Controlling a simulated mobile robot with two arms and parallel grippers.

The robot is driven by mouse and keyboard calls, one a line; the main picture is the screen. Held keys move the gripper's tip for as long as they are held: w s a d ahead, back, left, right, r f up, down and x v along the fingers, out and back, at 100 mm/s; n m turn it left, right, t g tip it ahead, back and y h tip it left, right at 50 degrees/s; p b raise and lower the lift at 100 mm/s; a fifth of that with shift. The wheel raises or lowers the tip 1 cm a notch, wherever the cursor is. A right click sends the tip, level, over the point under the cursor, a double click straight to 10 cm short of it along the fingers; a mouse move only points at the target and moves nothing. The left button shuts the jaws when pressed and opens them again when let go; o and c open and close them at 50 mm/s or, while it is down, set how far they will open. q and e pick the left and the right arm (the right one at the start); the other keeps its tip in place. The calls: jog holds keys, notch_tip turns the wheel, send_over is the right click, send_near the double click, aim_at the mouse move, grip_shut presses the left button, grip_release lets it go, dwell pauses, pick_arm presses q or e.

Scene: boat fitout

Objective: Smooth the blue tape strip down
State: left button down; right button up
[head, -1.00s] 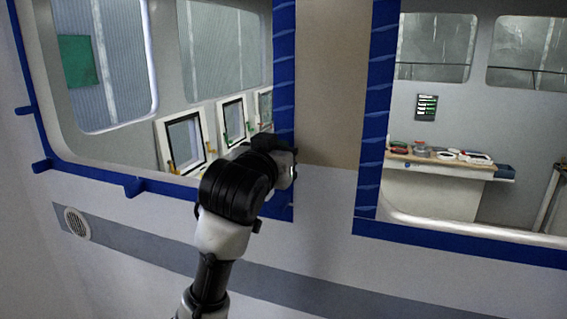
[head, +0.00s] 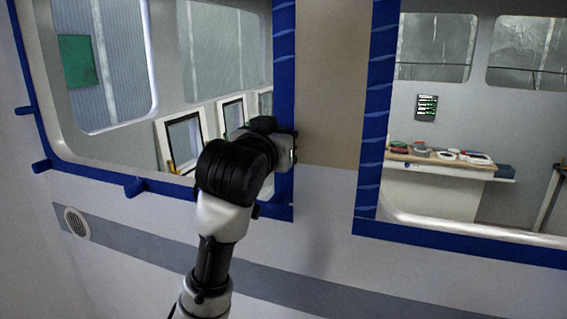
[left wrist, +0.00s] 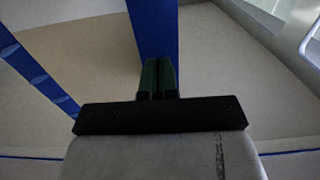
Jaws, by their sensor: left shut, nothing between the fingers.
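The blue tape strip (head: 284,60) runs vertically along the right edge of the left window in the head view. Pale slanted creases mark its upper part; the stretch just above my gripper looks plainer. My left gripper (head: 290,150) is at the lower part of this strip, its arm reaching up from below. In the left wrist view the two dark fingers (left wrist: 157,66) are shut together with nothing between them, against the plain blue strip (left wrist: 152,25). I cannot tell whether the tips press on it. The tape behind the gripper is hidden. My right gripper is not in view.
A second blue strip (head: 377,110) with pale creases edges the right window. A tan panel (head: 335,80) lies between the strips. Blue tape (head: 135,187) with projecting tabs borders the left window. A round vent (head: 77,223) sits lower left. The wall below is clear.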

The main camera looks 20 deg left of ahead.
aim_at(283, 81)
pick_arm(q)
jog(key=shift+s, duration=0.1)
jog(key=shift+r, duration=1.85)
jog(key=shift+w+r, duration=0.2)
jog(key=shift+r, duration=0.7)
jog(key=shift+s, duration=0.2)
jog(key=shift+w+r, duration=0.15)
jog(key=shift+r, duration=1.75)
